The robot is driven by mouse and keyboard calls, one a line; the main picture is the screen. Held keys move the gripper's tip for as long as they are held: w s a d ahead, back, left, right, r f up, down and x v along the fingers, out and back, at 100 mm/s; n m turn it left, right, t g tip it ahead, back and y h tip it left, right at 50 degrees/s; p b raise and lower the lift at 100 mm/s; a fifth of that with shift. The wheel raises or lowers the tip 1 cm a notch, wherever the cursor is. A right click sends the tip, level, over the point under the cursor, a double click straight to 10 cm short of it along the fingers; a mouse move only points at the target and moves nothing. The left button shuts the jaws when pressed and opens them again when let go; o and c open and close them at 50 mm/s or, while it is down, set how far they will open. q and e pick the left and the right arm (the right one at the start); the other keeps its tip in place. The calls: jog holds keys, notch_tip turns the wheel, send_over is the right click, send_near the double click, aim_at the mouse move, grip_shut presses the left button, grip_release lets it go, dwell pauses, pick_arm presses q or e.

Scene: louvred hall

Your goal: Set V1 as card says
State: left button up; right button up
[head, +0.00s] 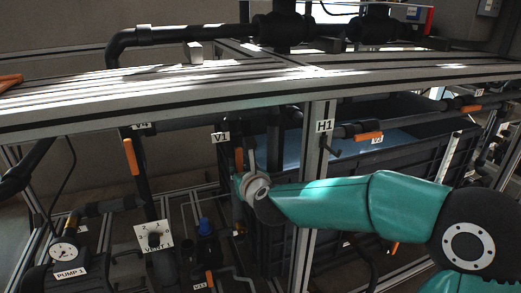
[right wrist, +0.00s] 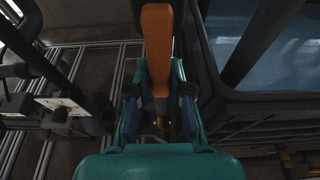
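The V1 label (head: 220,137) hangs on the pipework left of centre in the head view. Below it, a narrow orange-brown lever (head: 239,158) is partly hidden by my right gripper (head: 241,182). In the right wrist view the orange lever (right wrist: 157,50) stands lengthwise between the two fingers of my right gripper (right wrist: 159,112). Narrow dark gaps seem to show on both sides of the lever, so the fingers look open around it. No instruction card can be made out. My left gripper is out of view.
A metal frame beam (head: 270,85) crosses above the arm, and the H1 post (head: 318,175) stands close to it. An orange V4 lever (head: 130,157), a dial plate (head: 153,235), a PUMP 1 gauge (head: 64,252) and a dark tank (head: 410,140) are nearby.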

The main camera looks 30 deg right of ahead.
jog(key=o, duration=0.4)
jog(key=v, duration=0.7)
jog(key=shift+f, duration=0.4)
jog(key=shift+s, duration=0.15)
